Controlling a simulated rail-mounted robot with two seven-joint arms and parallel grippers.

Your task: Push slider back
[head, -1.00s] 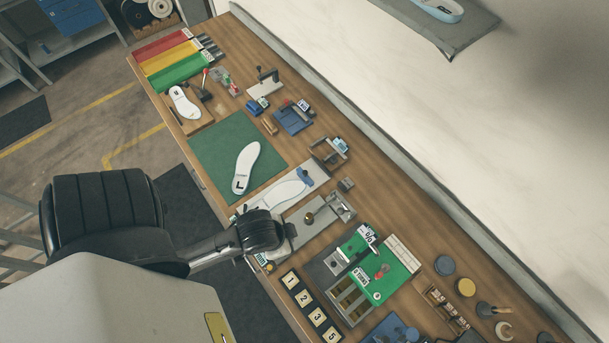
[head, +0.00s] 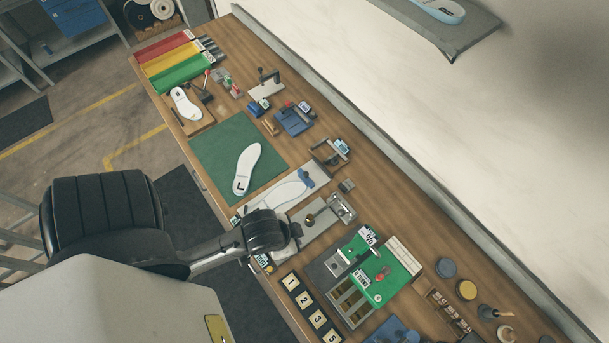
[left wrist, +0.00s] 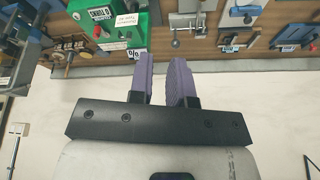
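A long pale gauge plate (head: 268,205) lies across the bench with an insole outline on it and a blue piece (head: 306,178) at its far end. Beside it is a grey fixture (head: 341,209) with a brass knob (head: 310,219); it also shows in the left wrist view (left wrist: 187,22). I cannot tell for sure which part is the slider. My left arm reaches over the near end of these fixtures. My left gripper (left wrist: 160,62) has two purple fingers standing apart with nothing visible between them; its fingertips are hidden in the head view. My right gripper is not in view.
A green mat (head: 215,143) with a white insole (head: 246,169) lies left of the gauge. A green box (head: 398,263) and number tiles (head: 308,306) are on the right. A wall runs behind the bench. Small fixtures crowd the back.

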